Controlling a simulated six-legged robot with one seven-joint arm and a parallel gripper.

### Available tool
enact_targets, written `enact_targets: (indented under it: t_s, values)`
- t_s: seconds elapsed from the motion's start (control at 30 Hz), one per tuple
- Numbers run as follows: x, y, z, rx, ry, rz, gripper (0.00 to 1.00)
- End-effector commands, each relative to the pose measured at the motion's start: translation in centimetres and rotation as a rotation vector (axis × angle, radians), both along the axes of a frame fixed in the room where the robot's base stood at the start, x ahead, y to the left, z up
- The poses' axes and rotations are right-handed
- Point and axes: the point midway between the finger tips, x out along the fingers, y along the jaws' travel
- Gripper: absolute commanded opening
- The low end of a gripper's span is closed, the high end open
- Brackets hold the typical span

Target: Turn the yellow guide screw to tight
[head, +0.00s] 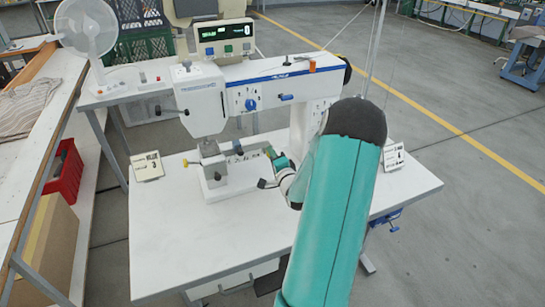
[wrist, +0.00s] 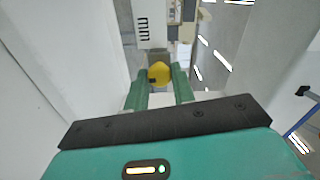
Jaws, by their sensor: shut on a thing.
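The yellow guide screw (wrist: 159,72) shows in the wrist view as a round yellow knob between the tips of my gripper (wrist: 160,84). The two green fingers stand on either side of it, shut on it. A small dark mark shows on the left part of the knob. In the head view my gripper (head: 279,163) is at the right end of the white fixture (head: 218,190) under the eyelet press (head: 250,88). The screw is too small or hidden to make out there.
A card marked 3 (head: 147,166) stands at the table's left, and a card marked 4 (head: 394,158) at its right. A display box (head: 225,40) stands behind the press. The front of the white table (head: 200,255) is clear.

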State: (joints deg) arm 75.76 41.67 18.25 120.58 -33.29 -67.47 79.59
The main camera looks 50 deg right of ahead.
Motion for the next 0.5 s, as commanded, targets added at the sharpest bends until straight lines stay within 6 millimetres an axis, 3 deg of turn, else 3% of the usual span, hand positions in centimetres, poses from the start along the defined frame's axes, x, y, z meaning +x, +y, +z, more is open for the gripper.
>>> enact_targets:
  t_s: [0.13, 0.17, 0.23, 0.5]
  values:
    - [-0.04, 0.01, -0.04, 0.000, 0.001, 0.000, 0.02]
    - [-0.04, 0.01, -0.04, 0.000, 0.001, 0.000, 0.29]
    - [-0.04, 0.01, -0.03, 0.000, 0.001, 0.000, 0.43]
    - [-0.03, 0.01, -0.01, -0.002, 0.001, 0.000, 0.46]
